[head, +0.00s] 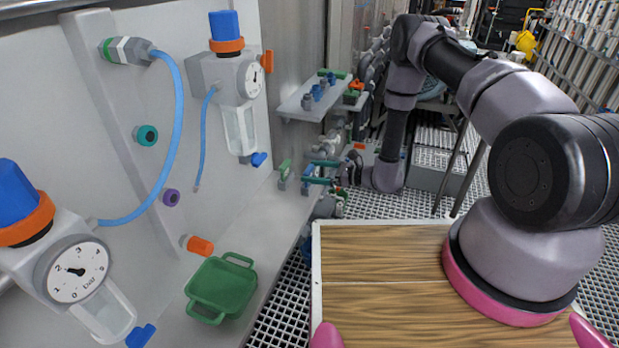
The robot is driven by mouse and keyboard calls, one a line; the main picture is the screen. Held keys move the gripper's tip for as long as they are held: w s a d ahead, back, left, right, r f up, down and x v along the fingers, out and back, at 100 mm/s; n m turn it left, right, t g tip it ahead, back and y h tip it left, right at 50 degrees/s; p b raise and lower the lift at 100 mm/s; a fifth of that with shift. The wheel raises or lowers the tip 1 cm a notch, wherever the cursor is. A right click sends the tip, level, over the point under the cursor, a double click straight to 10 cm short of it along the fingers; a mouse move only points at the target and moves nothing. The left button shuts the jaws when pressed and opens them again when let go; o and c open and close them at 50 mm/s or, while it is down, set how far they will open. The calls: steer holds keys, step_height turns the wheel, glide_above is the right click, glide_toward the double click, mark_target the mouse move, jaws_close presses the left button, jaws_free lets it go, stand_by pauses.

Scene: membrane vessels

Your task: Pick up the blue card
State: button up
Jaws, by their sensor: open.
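I cannot make out a blue card in the head view. The blue things that show clearly are regulator knobs, small valve handles and hoses. My gripper (346,170) is small and dark at the end of my arm, in the middle of the view. It points left toward the cluster of valves with green and blue handles (318,172) beside the panel. It is open, and I see nothing held in it. Its fingertips are hard to tell apart from the fittings behind, and I cannot tell whether it touches them.
A grey panel at left carries two regulators with blue knobs (222,25) and dials (75,271). A green tray (222,287) sits on the ledge (235,230) below it. A small shelf (318,97) holds valves. Grated floor (285,320) shows beyond the ledge.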

mark_target(306, 170)
steer(key=x, duration=0.5)
steer(key=shift+w+a+f, duration=0.1)
steer(key=shift+w+f, duration=0.05)
steer(key=c, duration=1.2)
